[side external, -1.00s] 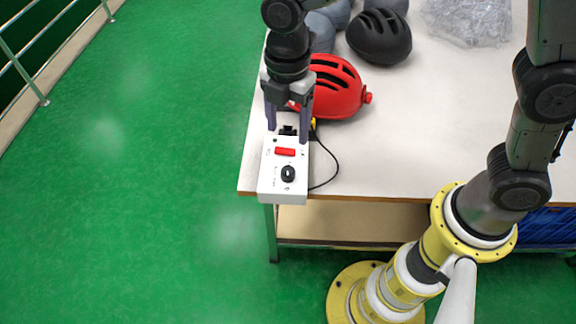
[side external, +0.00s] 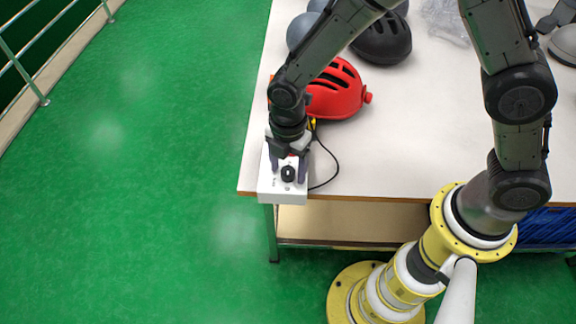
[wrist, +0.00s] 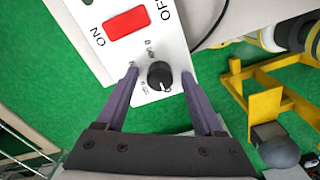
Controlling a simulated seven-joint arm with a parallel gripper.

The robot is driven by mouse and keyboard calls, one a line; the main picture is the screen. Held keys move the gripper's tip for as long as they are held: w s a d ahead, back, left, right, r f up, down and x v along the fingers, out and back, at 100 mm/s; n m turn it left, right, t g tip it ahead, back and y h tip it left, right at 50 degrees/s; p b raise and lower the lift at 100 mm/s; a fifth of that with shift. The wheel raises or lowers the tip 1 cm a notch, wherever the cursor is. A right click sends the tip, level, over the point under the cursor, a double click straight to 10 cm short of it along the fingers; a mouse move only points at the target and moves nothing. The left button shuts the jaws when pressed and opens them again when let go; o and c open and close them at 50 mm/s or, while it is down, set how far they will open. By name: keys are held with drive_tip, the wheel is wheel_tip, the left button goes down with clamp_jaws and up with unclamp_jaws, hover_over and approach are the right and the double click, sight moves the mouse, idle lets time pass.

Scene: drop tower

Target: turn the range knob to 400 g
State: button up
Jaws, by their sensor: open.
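The black range knob (side external: 287,174) sits on the white control box (side external: 270,192) at the table's front left corner. In the wrist view the knob (wrist: 160,75) is round, with a white mark at its lower right edge and small printed labels around it, too small to read for certain. The red switch (wrist: 128,23) sits between ON and OFF labels. My gripper (side external: 288,170) is over the box, pointing down. Its two fingers (wrist: 158,80) stand open on either side of the knob, with visible gaps and no clear contact.
A red helmet (side external: 337,92) lies just behind the box, and a black helmet (side external: 382,40) lies farther back. A black cable (side external: 331,160) curls on the table right of the box.

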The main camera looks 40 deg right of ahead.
clamp_jaws()
idle(0.3)
